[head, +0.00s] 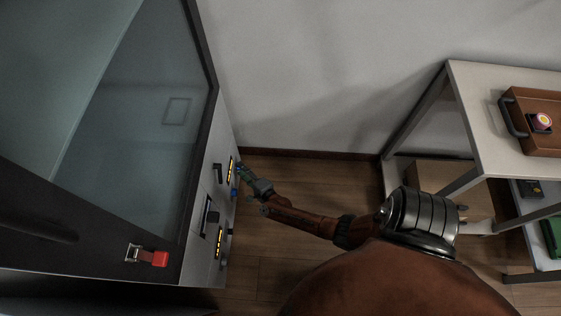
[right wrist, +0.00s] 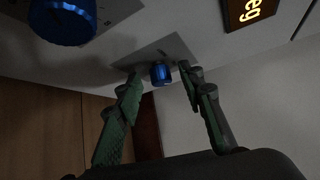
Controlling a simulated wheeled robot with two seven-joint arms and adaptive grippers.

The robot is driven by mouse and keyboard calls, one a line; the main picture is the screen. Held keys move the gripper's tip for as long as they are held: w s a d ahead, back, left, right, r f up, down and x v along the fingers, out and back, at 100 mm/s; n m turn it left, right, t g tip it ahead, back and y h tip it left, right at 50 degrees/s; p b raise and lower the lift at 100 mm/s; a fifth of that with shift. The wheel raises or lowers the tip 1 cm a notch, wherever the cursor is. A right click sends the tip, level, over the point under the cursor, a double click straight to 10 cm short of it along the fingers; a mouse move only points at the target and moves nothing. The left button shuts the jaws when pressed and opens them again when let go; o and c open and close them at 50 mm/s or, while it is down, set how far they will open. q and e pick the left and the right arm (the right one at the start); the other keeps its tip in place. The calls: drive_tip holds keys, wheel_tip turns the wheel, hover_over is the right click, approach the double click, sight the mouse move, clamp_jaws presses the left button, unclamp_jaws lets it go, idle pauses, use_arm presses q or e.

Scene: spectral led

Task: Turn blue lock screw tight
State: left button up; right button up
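In the right wrist view a small blue screw (right wrist: 160,74) sticks out from a grey plate on the machine's panel. My right gripper (right wrist: 159,80) is open, with one green finger on each side of the screw. A gap shows on both sides, so the fingers do not appear to touch it. In the head view my right gripper (head: 243,172) is at the machine's front panel (head: 209,188); I cannot make out the small screw there. A larger ridged blue knob (right wrist: 62,20) is at the wrist view's upper left. My left gripper is not in view.
Lit yellow displays (head: 220,242) and dark handles are on the panel. A red switch (head: 154,256) is on the machine's top. A shelf (head: 500,128) with a brown tray (head: 545,105) stands at the right. Wooden floor (head: 300,172) lies between.

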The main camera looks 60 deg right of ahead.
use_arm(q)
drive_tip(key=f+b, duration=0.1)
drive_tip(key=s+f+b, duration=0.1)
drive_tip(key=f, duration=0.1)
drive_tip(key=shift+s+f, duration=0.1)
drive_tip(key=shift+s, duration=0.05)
use_arm(e)
drive_tip(key=s+a+n+y, duration=0.2)
drive_tip(key=s+a+n, duration=0.2)
drive_tip(key=s, duration=0.6)
drive_tip(key=s+a+f+n+g+y, duration=0.1)
drive_tip(key=s+a+n+y, duration=0.2)
drive_tip(key=s+a+n, duration=0.2)
drive_tip(key=s+a+n+y, duration=0.2)
drive_tip(key=s+a+n, duration=0.3)
drive_tip(key=s+n, duration=0.4)
drive_tip(key=s, duration=0.6)
drive_tip(key=shift+f+n, duration=0.3)
drive_tip(key=shift+f, duration=0.05)
drive_tip(key=shift+a, duration=0.1)
